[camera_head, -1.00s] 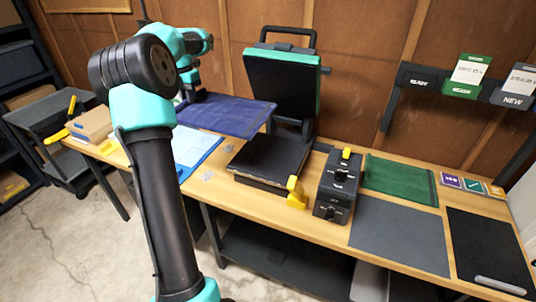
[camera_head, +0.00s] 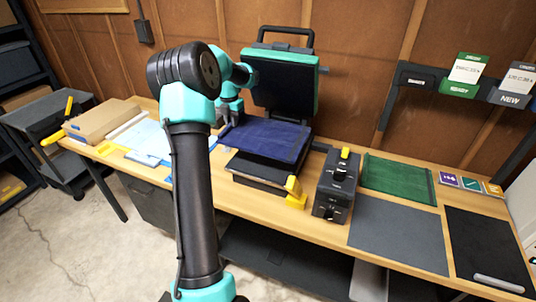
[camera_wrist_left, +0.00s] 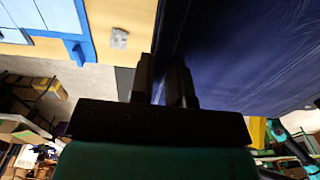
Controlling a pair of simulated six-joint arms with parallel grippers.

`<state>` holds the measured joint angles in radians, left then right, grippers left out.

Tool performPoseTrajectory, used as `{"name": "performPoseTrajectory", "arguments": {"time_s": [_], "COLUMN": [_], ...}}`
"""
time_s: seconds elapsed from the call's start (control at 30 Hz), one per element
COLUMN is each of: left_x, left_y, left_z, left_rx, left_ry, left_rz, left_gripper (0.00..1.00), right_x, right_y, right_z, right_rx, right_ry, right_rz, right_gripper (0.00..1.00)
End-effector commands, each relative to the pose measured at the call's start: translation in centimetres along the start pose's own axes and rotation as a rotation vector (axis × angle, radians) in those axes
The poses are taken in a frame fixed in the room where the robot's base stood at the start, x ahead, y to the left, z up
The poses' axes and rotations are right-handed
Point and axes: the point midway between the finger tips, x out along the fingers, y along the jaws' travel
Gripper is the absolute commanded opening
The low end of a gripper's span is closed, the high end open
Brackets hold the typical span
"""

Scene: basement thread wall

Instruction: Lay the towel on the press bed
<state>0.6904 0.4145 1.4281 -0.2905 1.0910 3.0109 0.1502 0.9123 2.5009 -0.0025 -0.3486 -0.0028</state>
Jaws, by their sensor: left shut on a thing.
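The navy blue towel (camera_head: 268,138) is spread flat over the black press bed (camera_head: 250,172), whose front part shows below it. In the head view I cannot tell how much of the towel touches the bed. My left gripper (camera_head: 226,122) is at the towel's left edge, partly hidden by my own arm. In the left wrist view the gripper's black fingers (camera_wrist_left: 165,85) are shut on the edge of the towel (camera_wrist_left: 235,55). The press's upper plate (camera_head: 283,82) stands raised behind the towel. My right gripper is not in view.
A black control box (camera_head: 335,188) with a yellow switch stands right of the press. A green cloth (camera_head: 398,178) and a grey mat (camera_head: 400,234) lie further right. A yellow block (camera_head: 295,192) is at the press's front corner. A cardboard box (camera_head: 103,120) sits on the left.

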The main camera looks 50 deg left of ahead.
Motion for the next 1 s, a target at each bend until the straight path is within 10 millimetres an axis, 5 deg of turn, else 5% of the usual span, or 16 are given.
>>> {"name": "performPoseTrajectory", "arguments": {"time_s": [0.77, 1.0], "left_x": [2.9, 6.1], "left_y": [0.1, 0.2], "left_z": [0.0, 0.0], "left_rx": [0.003, 0.005], "left_ry": [0.0, 0.002], "left_rz": [-0.003, -0.006], "left_gripper": [0.0, 0.0], "right_x": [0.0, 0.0], "right_y": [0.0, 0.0], "right_z": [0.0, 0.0], "right_rx": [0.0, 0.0], "right_ry": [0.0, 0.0], "right_rz": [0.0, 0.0], "right_gripper": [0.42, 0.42]}}
